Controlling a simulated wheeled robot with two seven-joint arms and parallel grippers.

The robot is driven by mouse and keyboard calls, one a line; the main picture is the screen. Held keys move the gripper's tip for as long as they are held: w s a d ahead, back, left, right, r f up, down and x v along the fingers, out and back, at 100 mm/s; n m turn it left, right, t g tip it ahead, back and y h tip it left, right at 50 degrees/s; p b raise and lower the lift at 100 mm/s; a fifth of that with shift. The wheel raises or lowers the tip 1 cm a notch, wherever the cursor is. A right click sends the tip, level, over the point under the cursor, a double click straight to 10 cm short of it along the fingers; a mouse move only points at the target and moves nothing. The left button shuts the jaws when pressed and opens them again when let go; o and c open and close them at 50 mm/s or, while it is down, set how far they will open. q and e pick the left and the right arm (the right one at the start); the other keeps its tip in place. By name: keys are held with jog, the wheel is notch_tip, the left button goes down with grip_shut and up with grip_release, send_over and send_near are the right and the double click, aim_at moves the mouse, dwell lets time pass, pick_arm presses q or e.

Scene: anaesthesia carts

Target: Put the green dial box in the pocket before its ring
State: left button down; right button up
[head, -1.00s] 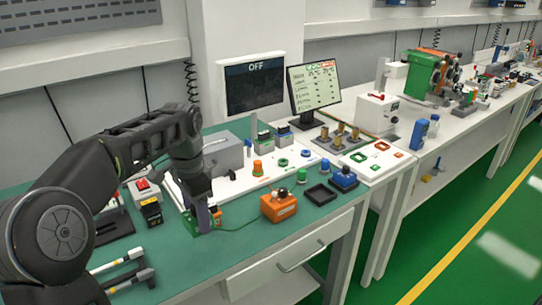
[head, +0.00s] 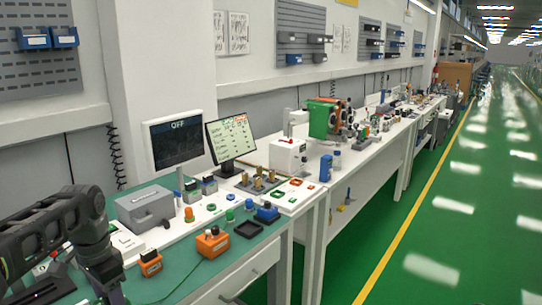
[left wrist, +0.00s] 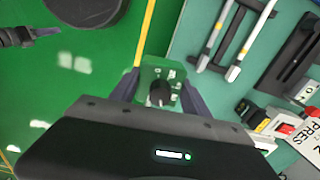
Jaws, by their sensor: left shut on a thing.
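My left gripper (left wrist: 160,95) is shut on a green box (left wrist: 152,72) in the left wrist view. The box has a black dial (left wrist: 160,92) and small pale marks, and it sits between the two fingers near the bench edge. In the head view my left arm reaches down at the lower left; its fingertips and the box are not clearly visible. My right gripper (left wrist: 45,32) shows partly in the left wrist view.
An orange box (head: 212,243) with a cable and a smaller orange-topped item (head: 150,263) stand on the bench near my arm. A blue box (head: 267,212) sits beside the tray. A grey case (head: 145,207) and monitors stand behind.

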pick_arm(q)
jog(key=shift+r+n, duration=0.25)
jog(key=shift+n, duration=0.05)
jog(key=shift+w+f+n, duration=0.25)
jog(key=shift+w+n, duration=0.15)
jog(key=shift+w, duration=0.1)
jog(key=shift+w+f+n, duration=0.2)
jog(key=shift+w+n, duration=0.2)
jog(key=shift+w, duration=0.05)
jog(key=shift+f+n, duration=0.4)
jog(key=shift+n, duration=0.4)
jog(key=w+d+f+n, duration=0.1)
jog(key=d+f, duration=0.4)
jog(key=d, duration=0.3)
jog(key=w+d+f+n, duration=0.1)
jog(key=d+f, duration=0.5)
jog(key=d, duration=0.3)
jog(key=shift+w+d, duration=0.15)
jog(key=shift+w, duration=0.2)
jog(key=shift+f, duration=0.1)
